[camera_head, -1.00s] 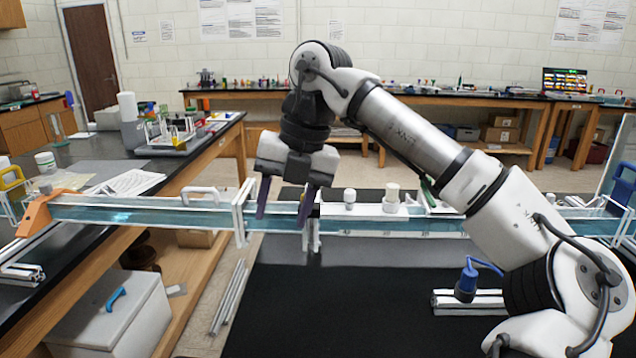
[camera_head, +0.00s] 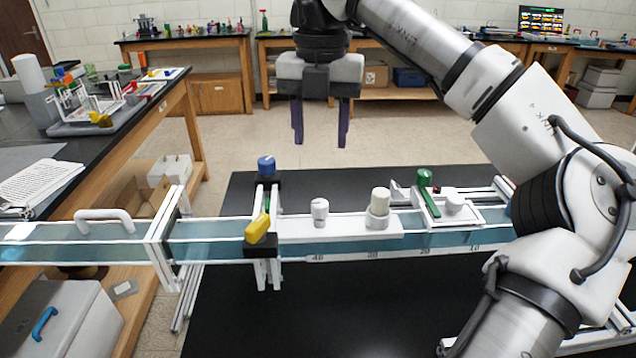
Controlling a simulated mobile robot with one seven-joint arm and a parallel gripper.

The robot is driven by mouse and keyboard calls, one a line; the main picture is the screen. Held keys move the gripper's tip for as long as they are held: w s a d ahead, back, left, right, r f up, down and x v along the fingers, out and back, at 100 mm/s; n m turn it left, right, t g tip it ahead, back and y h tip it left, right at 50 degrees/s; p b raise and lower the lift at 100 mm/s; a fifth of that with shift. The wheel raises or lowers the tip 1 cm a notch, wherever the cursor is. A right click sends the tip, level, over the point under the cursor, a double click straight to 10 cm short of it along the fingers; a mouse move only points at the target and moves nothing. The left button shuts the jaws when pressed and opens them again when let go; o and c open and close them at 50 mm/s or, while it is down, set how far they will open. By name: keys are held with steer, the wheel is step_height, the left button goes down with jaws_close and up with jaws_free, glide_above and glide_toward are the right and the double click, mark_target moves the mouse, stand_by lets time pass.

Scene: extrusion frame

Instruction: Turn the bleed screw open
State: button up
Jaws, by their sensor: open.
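A clear channel on white rails (camera_head: 340,248) runs across the view with several knobs on it. A yellow knob (camera_head: 257,228) on a dark block sits on its near side. A blue knob (camera_head: 266,165) stands behind that on a crosspiece. A small white knob (camera_head: 320,211), a taller cream knob (camera_head: 378,202) and a green lever-like part (camera_head: 426,190) are farther right. I cannot tell which is the bleed screw. My gripper (camera_head: 320,138) is open and empty, its purple fingers pointing down, apart from the knobs and above them in the picture.
A black tabletop (camera_head: 330,310) lies under the channel, largely bare in front. A white handle (camera_head: 104,216) rises from the channel's left section. A side bench (camera_head: 90,150) with a rack stands at left. My arm covers the right side.

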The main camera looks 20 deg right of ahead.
mark_target(320, 203)
step_height(320, 203, down, 14)
steer(key=p, duration=0.2)
steer(key=shift+s+r+p, duration=0.1)
steer(key=shift+r+p, duration=0.05)
steer(key=shift+p, duration=0.15)
steer(key=shift+c, duration=0.5)
steer(key=c, duration=0.9)
